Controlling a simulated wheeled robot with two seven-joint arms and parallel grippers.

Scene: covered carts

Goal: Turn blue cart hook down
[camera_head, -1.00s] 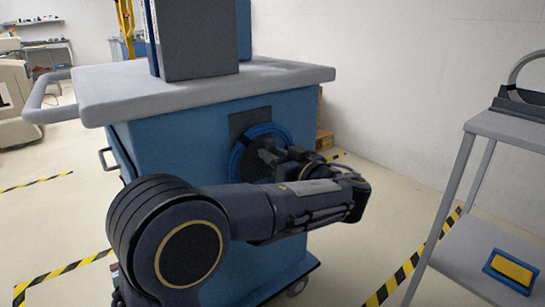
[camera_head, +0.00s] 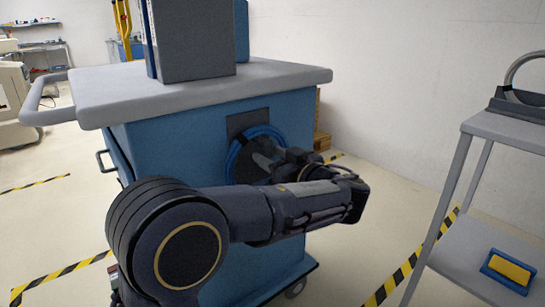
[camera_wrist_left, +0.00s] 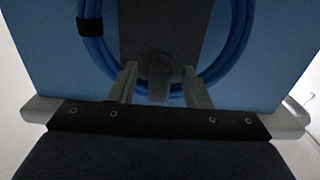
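The blue cart (camera_head: 190,143) stands in front of me with a grey top. A loop of blue cable (camera_head: 231,160) hangs against a dark plate on its side; it also shows in the left wrist view (camera_wrist_left: 238,38). The hook (camera_wrist_left: 158,78) is a grey knob with a short arm, pointing down in the left wrist picture. My left gripper (camera_head: 266,158) is at the cable loop, hiding the hook in the head view. In the left wrist view its fingers (camera_wrist_left: 161,88) are apart, one on each side of the hook. My right gripper is out of view.
A grey shelf cart (camera_head: 510,135) stands at the right, with a blue and yellow item (camera_head: 509,268) on its lower shelf. A grey box (camera_head: 192,40) stands on the blue cart's top. Yellow-black tape (camera_head: 415,260) marks the open floor between the carts.

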